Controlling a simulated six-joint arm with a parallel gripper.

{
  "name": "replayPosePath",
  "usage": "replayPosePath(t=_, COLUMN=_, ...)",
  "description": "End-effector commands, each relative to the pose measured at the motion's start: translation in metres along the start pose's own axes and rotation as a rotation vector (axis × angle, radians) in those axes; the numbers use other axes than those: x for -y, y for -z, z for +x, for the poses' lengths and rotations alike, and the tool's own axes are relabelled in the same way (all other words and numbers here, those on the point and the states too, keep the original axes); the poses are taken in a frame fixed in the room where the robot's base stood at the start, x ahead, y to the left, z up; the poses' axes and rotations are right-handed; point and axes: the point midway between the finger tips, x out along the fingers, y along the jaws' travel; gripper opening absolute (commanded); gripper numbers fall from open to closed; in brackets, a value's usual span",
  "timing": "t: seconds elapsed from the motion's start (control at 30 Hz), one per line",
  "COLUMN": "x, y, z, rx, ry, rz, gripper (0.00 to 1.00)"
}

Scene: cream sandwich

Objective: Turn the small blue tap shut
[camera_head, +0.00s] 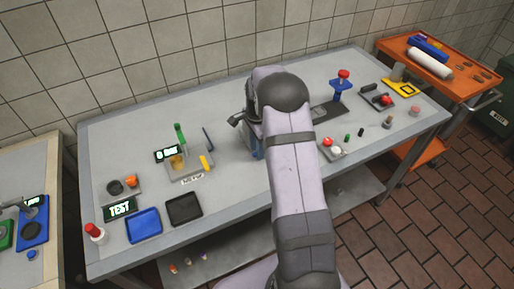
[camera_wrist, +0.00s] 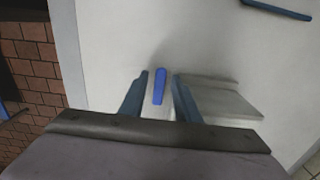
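A small bright blue bar, which looks like the tap's handle (camera_wrist: 160,85), stands out against the pale table in the wrist view. My gripper (camera_wrist: 160,75) has its two dark blue fingers apart, one on each side of this bar. Narrow gaps show between the bar and both fingers, so it does not look gripped. The tap's body below the handle cannot be made out. In the head view my arm covers most of this spot, and only a bit of blue shows under my wrist.
A grey block (camera_wrist: 225,98) lies close right of the fingers in the wrist view. In the head view, a tray with a yellow piece (camera_head: 206,161) and a dark blue rod (camera_head: 208,139) lie left of my arm. A red-topped blue stand (camera_head: 338,88) is to the right.

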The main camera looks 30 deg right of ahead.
Motion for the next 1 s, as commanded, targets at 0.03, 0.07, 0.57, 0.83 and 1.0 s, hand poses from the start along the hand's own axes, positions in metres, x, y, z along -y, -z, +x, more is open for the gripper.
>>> replayPosePath(t=0.03, x=0.002, y=0.0, z=0.0, rx=-0.001, ry=0.006, rz=-0.001, gripper=0.33)
replayPosePath(t=0.07, x=0.002, y=0.0, z=0.0, rx=-0.001, ry=0.006, rz=-0.001, gripper=0.33)
replayPosePath(t=0.57, x=-0.005, y=0.0, z=-0.001, rx=-0.001, ry=0.005, rz=-0.148, gripper=0.33)
replayPosePath(t=0.83, x=-0.016, y=0.004, z=-0.001, rx=0.0, ry=0.002, rz=-0.405, gripper=0.33)
replayPosePath(t=1.0, x=-0.023, y=0.007, z=-0.001, rx=0.0, ry=0.0, rz=-0.577, gripper=0.33)
